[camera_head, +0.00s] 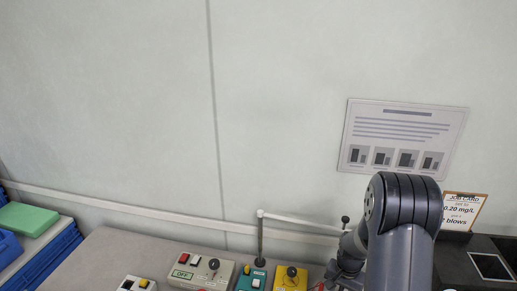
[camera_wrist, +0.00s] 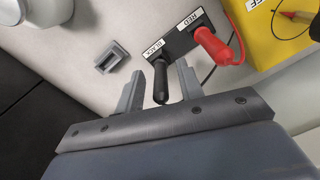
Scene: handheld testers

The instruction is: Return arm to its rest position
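My arm (camera_head: 405,215) rises at the right of the head view, in front of the wall. In the head view, my gripper is hidden or too unclear to make out. In the wrist view my gripper (camera_wrist: 160,85) has its two grey fingers apart, with nothing gripped between them. A black probe (camera_wrist: 160,83) shows in the gap between the fingers, with visible space on either side. It sits at a dark holder (camera_wrist: 180,42) labelled BLACK and RED. A red probe (camera_wrist: 215,45) is at the holder's RED end.
A grey box labelled OFF (camera_head: 203,270), a green box (camera_head: 250,279) and a yellow box (camera_head: 289,279) stand on the bench (camera_head: 110,247). A job card (camera_head: 463,210) stands at right. Blue crates (camera_head: 50,255) are at left. A small grey block (camera_wrist: 112,57) lies near the gripper.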

